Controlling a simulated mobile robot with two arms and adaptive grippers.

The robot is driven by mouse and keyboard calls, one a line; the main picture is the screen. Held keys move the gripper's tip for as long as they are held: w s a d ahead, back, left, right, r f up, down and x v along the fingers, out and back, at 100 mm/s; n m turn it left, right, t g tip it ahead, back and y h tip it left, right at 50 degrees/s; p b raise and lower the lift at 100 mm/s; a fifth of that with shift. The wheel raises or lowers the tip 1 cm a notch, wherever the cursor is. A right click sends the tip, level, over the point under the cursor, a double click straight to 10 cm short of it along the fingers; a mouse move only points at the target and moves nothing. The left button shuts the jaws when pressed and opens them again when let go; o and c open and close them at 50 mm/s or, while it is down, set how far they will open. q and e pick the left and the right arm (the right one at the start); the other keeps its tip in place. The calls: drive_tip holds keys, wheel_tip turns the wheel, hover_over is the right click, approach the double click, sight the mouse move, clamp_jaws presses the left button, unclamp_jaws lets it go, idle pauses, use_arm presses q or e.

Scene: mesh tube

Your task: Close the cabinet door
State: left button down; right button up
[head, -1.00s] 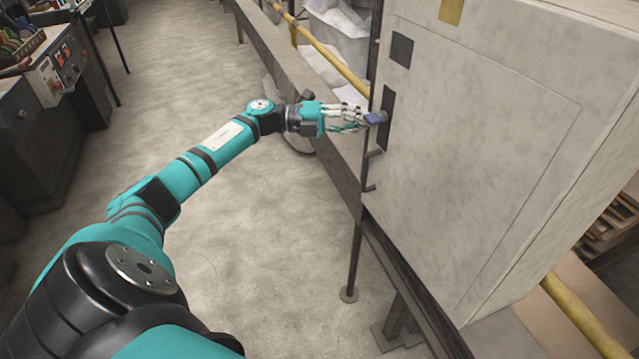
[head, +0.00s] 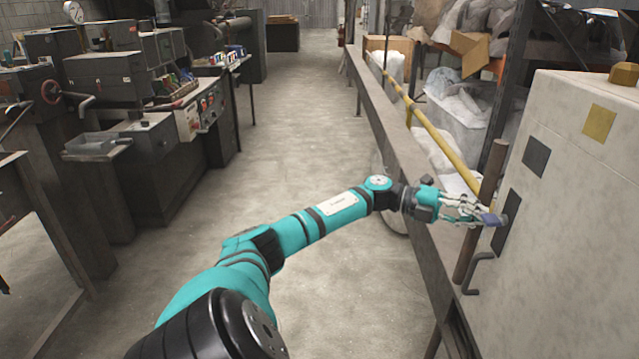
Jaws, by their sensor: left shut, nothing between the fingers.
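The off-white cabinet (head: 590,105) stands at the right edge, cut off by the frame. Its door face (head: 575,215) carries a dark square plate (head: 536,156), a yellow label (head: 599,122) and a long dark handle plate (head: 509,222). I see no clear gap along the door in this view, but its far side is outside the frame. My left arm reaches out, and my left gripper (head: 490,218) is shut and empty, its fingertips at or very close to the handle plate. I cannot tell whether they touch. My right gripper is not in view.
A dark metal beam (head: 395,140) and a yellow rail (head: 433,125) run beside the cabinet. A bent metal hook (head: 477,271) sits below my gripper. Grey machines (head: 100,80) line the left side. The concrete floor (head: 300,110) between is clear.

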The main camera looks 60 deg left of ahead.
use_arm(q)
drive_tip(key=v, duration=1.2)
wheel_tip(320, 180, down, 23)
drive_tip(key=w+a+n+t+y+p, duration=0.15)
drive_tip(key=n+t+y, duration=0.5)
drive_tip(key=n, duration=0.65)
drive_tip(key=s+d+f+n+g+y+p, duration=0.1)
drive_tip(key=s+f+n+g+y, duration=0.2)
drive_tip(key=f, duration=0.6)
drive_tip(key=s+d+f+n+g+y+p, duration=0.1)
drive_tip(key=s+f+n+g+y, duration=0.15)
drive_tip(key=s+f+y, duration=0.4)
drive_tip(key=s+d+f+n+g+h, duration=0.1)
drive_tip(key=s+d+f+n+g, duration=0.3)
drive_tip(key=s+f, duration=0.45)
drive_tip(key=s+d+f+n+g, duration=0.1)
drive_tip(key=s+d+f, duration=0.55)
drive_tip(key=f, duration=0.25)
drive_tip(key=s+d+f+n+g+p, duration=0.1)
drive_tip(key=s+d+f+g, duration=0.2)
drive_tip(key=s+d, duration=0.4)
drive_tip(key=s+d+f+n+g+h+p, duration=0.1)
drive_tip(key=s+d+f+g, duration=0.2)
drive_tip(key=s+d, duration=0.4)
drive_tip(key=s+f, duration=0.1)
drive_tip(key=s, duration=0.6)
drive_tip(key=shift+s+f, duration=0.15)
drive_tip(key=shift+d+n, duration=0.1)
drive_tip(key=shift+n, duration=0.15)
